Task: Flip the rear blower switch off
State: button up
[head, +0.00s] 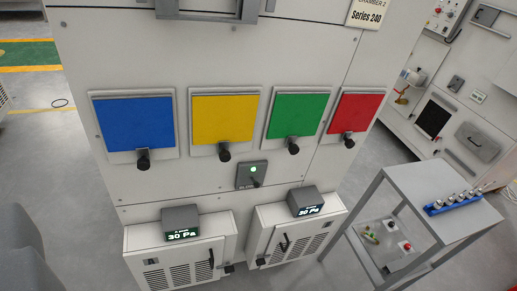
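A small dark grey switch plate (246,177) sits on the front of the light grey chamber cabinet (225,60), below the yellow and green panels. It has a lit green lamp (253,169) and a short black lever (256,183) that points down and to the right. The small label under it is too blurred to read for certain, so I cannot tell whether it is the rear blower switch. Two vented blower boxes stand low on the cabinet, left (180,262) and right (293,238). Their displays, left (182,235) and right (307,210), both read 30 Pa. My gripper is not in view.
Blue (140,122), yellow (223,118), green (296,114) and red (354,112) panels have black knobs below them. A grey table (470,221) with a blue rack (451,204) stands at right. Another machine is behind it. Floor at left is open.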

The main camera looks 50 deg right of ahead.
aim_at(256, 184)
jog(key=z, duration=1.2)
jog(key=k, duration=0.5)
jog(key=z, duration=0.6)
jog(key=i, duration=1.05)
jog(key=u, duration=1)
